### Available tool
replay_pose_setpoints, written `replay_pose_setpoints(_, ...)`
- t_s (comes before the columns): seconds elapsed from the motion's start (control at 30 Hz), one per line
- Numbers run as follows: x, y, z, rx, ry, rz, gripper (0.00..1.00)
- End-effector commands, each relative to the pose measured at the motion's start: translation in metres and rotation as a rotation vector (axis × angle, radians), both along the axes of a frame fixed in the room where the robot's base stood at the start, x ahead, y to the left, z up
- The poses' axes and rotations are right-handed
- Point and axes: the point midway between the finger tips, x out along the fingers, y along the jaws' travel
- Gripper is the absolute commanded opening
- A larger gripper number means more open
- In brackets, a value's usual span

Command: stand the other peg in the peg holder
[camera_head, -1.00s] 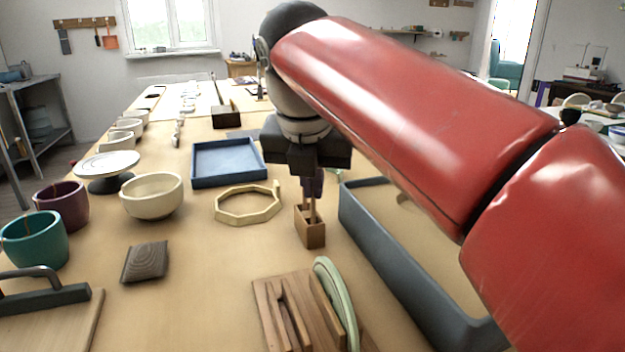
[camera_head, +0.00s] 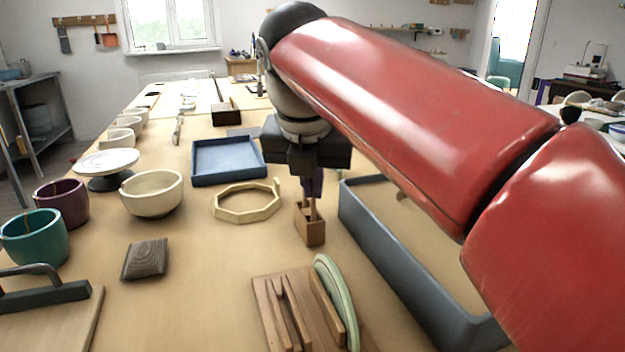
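The peg holder (camera_head: 310,228) is a small wooden block-like box standing upright on the table, left of the grey-blue bin. Thin wooden peg shafts (camera_head: 312,208) rise from its top, directly below my gripper. I cannot tell the two pegs apart at this size. My gripper (camera_head: 313,188) points straight down above the holder, with its dark body over a dark purplish part. This part meets the top of the shafts. The fingers are seen edge-on and dark, so their opening and any grip on a peg are unclear.
The grey-blue bin (camera_head: 400,265) stands close on the right. A slotted wooden rack (camera_head: 290,310) with a green plate (camera_head: 338,300) is in front. A pale octagonal ring (camera_head: 247,215), blue tray (camera_head: 228,178) and cream bowl (camera_head: 152,208) lie left. Table around the dark block (camera_head: 145,259) is clear.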

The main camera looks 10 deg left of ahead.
Motion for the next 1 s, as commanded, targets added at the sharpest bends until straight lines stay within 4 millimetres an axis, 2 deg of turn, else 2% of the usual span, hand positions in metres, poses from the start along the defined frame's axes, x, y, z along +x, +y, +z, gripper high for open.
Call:
replay_pose_setpoints(0.2, 0.0001, 0.0000, -0.0004, 0.000, 0.000, 0.000, 0.00)
replay_pose_setpoints(0.4, 0.0001, 0.0000, -0.0004, 0.000, 0.000, 0.000, 0.28)
replay_pose_setpoints(0.6, 0.0001, 0.0000, -0.0003, 0.000, 0.000, 0.000, 0.29)
replay_pose_setpoints(0.77, 0.0001, 0.0000, -0.0003, 0.000, 0.000, 0.000, 0.49)
replay_pose_setpoints(1.0, 0.0001, 0.0000, -0.0003, 0.000, -0.001, 0.000, 0.49)
